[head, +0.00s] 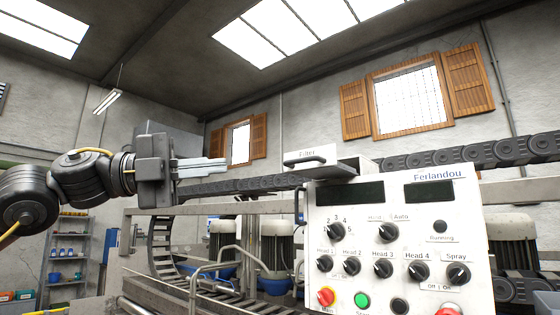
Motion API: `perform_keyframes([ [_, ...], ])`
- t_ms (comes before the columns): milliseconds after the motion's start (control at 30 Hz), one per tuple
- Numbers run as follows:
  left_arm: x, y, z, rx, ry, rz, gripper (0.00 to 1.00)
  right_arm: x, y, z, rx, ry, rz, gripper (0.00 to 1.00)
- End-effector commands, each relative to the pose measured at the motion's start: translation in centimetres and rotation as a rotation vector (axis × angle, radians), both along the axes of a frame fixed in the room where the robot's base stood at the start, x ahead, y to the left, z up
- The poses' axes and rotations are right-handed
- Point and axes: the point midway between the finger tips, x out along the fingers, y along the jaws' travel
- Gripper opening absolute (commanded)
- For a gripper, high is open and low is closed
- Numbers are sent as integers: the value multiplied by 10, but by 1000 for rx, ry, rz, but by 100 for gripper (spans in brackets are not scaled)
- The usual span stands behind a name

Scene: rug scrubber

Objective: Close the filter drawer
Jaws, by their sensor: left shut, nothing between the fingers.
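My left gripper (226,164) is to the left of the drawer, at about handle height in the picture. Its fingers are shut, empty and point right towards the drawer, with a visible gap between. My right gripper is not in view.
The panel carries several black knobs, a red button (326,296) and a green button (362,300). A dark chain conveyor (470,151) runs behind the drawer. Metal rails and rollers lie below my left arm. Shelves (68,255) stand far left.

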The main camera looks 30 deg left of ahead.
Motion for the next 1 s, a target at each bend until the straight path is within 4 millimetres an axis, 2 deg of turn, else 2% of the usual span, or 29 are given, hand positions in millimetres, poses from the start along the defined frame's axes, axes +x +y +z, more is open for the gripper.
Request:
perform_keyframes([
  [467,56,-72,15,1,4,0,0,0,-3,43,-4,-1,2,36],
  [700,86,-74,20,-3,2,2,0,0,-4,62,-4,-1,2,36],
  [1000,95,-75,19,-2,-1,3,0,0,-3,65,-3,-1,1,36],
])
